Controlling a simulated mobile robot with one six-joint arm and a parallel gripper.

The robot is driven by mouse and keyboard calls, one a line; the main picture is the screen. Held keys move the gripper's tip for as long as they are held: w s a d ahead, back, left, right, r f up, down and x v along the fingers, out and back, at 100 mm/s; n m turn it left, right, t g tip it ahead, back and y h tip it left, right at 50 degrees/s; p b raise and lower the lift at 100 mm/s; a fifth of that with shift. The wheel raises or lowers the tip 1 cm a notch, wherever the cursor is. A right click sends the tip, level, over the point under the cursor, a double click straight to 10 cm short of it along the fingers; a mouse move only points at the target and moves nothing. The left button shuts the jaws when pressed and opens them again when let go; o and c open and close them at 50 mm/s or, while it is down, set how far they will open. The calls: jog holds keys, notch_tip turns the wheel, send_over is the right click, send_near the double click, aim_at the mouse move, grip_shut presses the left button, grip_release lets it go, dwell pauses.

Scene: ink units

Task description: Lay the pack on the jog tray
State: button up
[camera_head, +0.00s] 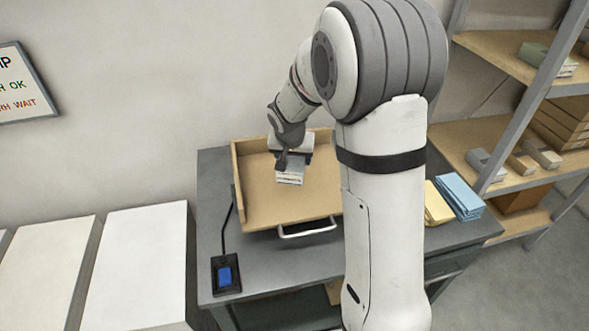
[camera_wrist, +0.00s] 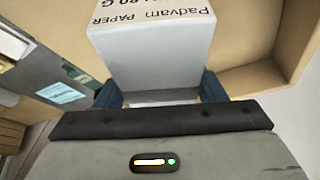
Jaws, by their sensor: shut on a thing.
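The jog tray (camera_head: 265,205) is a tan, low-walled tray with a metal handle at its front, on a grey bench. My gripper (camera_head: 283,165) is over the tray and points down. It is shut on the pack (camera_head: 290,179), a pale wrapped block. In the wrist view the pack (camera_wrist: 150,50) shows printed "Padvarn PAPER" lettering and sits between the blue fingers of my gripper (camera_wrist: 160,93). The tan tray (camera_wrist: 265,35) shows behind it. I cannot tell whether the pack touches the tray floor.
A black pad with a blue button (camera_head: 227,276) lies at the bench's front left. Yellow (camera_head: 437,204) and blue (camera_head: 460,195) paper stacks lie at the right. A shelf rack (camera_head: 515,185) stands to the right. White blocks (camera_head: 135,270) stand at the left.

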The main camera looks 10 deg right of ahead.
jog(key=shift+w+d+f, duration=0.1)
jog(key=shift+d+f, duration=0.1)
jog(key=shift+f, duration=0.7)
jog(key=shift+d+f, duration=0.1)
jog(key=shift+f, duration=1.55)
jog(key=shift+f+b, duration=0.2)
jog(key=shift+b, duration=0.1)
jog(key=o, duration=1.3)
jog(key=shift+c, duration=0.2)
jog(key=shift+r, duration=0.2)
